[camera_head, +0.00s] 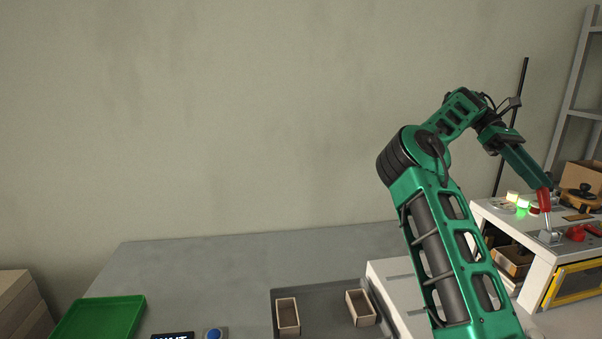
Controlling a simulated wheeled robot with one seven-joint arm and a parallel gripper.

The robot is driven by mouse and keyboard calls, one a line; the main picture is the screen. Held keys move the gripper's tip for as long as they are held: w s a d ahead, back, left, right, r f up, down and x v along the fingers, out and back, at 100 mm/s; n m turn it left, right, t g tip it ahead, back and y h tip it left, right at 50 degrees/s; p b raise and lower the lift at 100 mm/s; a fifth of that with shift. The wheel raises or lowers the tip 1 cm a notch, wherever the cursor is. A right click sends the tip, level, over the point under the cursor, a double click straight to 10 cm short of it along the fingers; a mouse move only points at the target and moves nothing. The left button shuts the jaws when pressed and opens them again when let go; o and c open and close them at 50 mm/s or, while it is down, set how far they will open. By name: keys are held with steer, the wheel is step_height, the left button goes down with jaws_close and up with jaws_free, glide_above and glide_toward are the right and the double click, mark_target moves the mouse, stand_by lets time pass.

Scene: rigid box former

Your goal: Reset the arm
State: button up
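My green arm (440,240) rises from the bottom right, bends at a black elbow and reaches right and down over the white bench (515,225). My gripper (543,187) is at the far end of the arm, small in view, close to a red-topped lever (545,199) with a metal shaft. The red top overlaps the arm's end in the picture. I cannot tell whether they touch, and the fingers cannot be made out.
On the grey table stand a green tray (100,318), a blue button (214,334) and two small open boxes (288,316) (360,307) in a dark tray (325,320).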

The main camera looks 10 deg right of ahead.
steer(key=s+d+f+t, duration=0.1)
steer(key=s, duration=0.1)
steer(key=s+d+f+m+t+y, duration=0.1)
steer(key=s+d, duration=0.1)
steer(key=s, duration=0.1)
steer(key=s+d+f+m, duration=0.1)
steer(key=s, duration=0.2)
steer(key=shift+d+f+t, duration=0.2)
steer(key=shift+f+t, duration=0.15)
steer(key=shift+t, duration=0.05)
steer(key=s+a+f+m+t, duration=0.1)
steer(key=s+f, duration=0.1)
steer(key=s+a+f+m+t+y, duration=0.1)
steer(key=f, duration=0.2)
steer(key=s+a+f+m+t+y, duration=0.1)
steer(key=s+f, duration=0.1)
steer(key=shift+s+f+t, duration=0.2)
steer(key=shift+s+t, duration=0.1)
steer(key=s+a+f+m+t, duration=0.1)
steer(key=s+a+f, duration=0.1)
steer(key=a, duration=0.6)
steer(key=s+a+f+m+t, duration=0.2)
steer(key=s+a, duration=0.3)
steer(key=a, duration=0.3)
steer(key=s+a+f+m+t, duration=0.2)
steer(key=s+a+f, duration=0.1)
steer(key=a, duration=0.6)
steer(key=shift+s+f+h, duration=0.4)
steer(key=shift+s, duration=0.2)
